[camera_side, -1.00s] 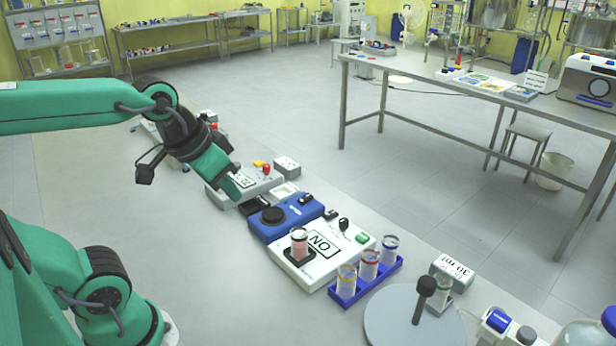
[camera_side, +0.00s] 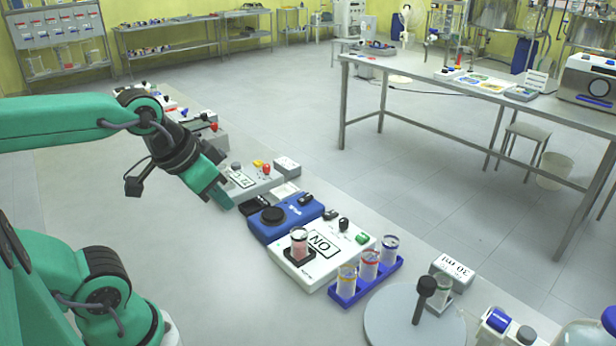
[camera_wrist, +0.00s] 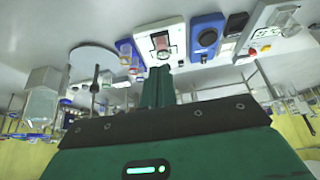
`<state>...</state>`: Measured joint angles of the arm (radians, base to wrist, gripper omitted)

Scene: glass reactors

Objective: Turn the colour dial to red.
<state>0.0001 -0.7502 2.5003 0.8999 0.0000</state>
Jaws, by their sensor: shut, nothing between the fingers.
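My gripper (camera_side: 227,204) is shut and empty, pointing down beside the left end of the grey box (camera_side: 259,186). That box carries a label, a yellow part and a red knob. In the wrist view my gripper (camera_wrist: 158,70) points toward the white box. No dial with clear colour marks can be made out. A blue box (camera_side: 285,217) with a round black disc (camera_side: 272,214) and a small black knob stands nearer. Small red and blue parts (camera_side: 172,107) show on units behind my wrist, partly hidden and too small to identify.
A white box (camera_side: 322,263) with an upside-down ON label bears a pink vial. A blue rack (camera_side: 366,279) of vials, a grey round plate (camera_side: 385,318) with a black post and a glass vial stand to the right. The bench left of these is clear.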

